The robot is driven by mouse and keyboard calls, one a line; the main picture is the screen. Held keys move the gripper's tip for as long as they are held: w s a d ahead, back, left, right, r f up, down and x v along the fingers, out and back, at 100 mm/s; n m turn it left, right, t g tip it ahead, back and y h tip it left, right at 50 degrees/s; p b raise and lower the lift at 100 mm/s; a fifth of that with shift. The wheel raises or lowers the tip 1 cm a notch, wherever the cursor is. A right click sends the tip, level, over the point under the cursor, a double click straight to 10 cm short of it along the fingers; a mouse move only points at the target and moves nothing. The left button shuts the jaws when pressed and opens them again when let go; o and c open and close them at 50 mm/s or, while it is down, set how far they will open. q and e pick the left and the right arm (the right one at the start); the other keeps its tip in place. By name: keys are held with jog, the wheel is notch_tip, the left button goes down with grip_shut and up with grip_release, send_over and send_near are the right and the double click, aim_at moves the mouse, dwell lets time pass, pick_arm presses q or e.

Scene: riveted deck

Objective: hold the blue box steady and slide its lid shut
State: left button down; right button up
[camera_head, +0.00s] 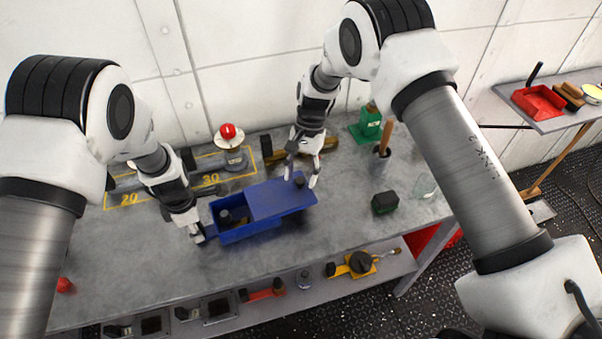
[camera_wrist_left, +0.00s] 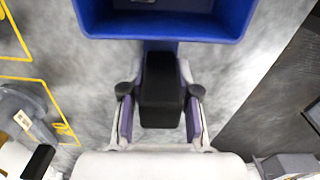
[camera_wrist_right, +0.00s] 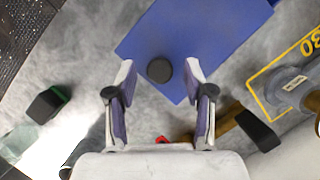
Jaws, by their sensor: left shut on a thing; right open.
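The blue box (camera_head: 240,235) stands on the grey workbench, its left part uncovered and a dark item (camera_head: 226,216) inside. Its flat blue lid (camera_head: 272,203) sits toward the right and overhangs the box's right end. The lid also shows in the right wrist view (camera_wrist_right: 200,40). My left gripper (camera_head: 200,238) is shut on the box's black handle (camera_wrist_left: 161,90) at the left end. My right gripper (camera_head: 302,178) is open above the lid's right part. The dark round knob (camera_wrist_right: 159,70) of the lid lies between its spread fingers, with gaps on both sides.
A dark green-black block (camera_head: 385,203) lies right of the lid. A red-topped device (camera_head: 230,140), a green block (camera_head: 367,127) and a wooden-handled tool in a cup (camera_head: 384,143) stand at the back. A lower shelf (camera_head: 310,290) holds tools. The bench front left is mostly clear.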

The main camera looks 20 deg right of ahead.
aim_at(262, 202)
grip_shut()
pick_arm(q)
jog(key=shift+d, duration=0.1)
pick_arm(e)
jog(key=a, duration=0.6)
jog(key=s+a, duration=0.1)
jog(key=a, duration=0.2)
jog(key=shift+a+f, duration=0.1)
jog(key=shift+a, duration=0.3)
grip_release()
jog(key=v, duration=1.2)
